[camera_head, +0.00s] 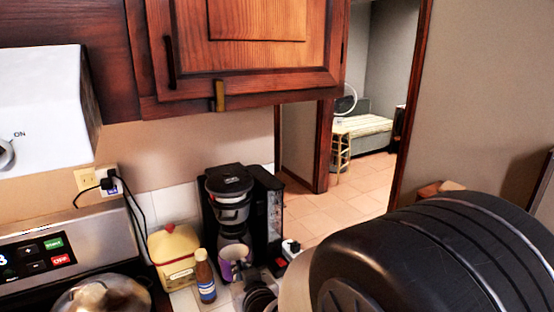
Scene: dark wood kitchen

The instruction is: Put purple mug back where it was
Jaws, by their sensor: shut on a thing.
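The purple mug (227,270), pale inside, is in front of the black coffee maker (270,215) on the counter. My gripper (241,269) is small and dark in this view, and its fingers are shut on the mug. The gripper and wrist cover part of the mug's right and lower side. I cannot tell whether the mug's base touches the counter.
A bottle with a blue-and-white label (204,277) stands just left of the mug. A yellow canister with a red-trimmed lid (173,256) is behind it. A lidded pot (102,297) is at lower left. A wooden cabinet (245,45) hangs above. My black arm link fills the lower right.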

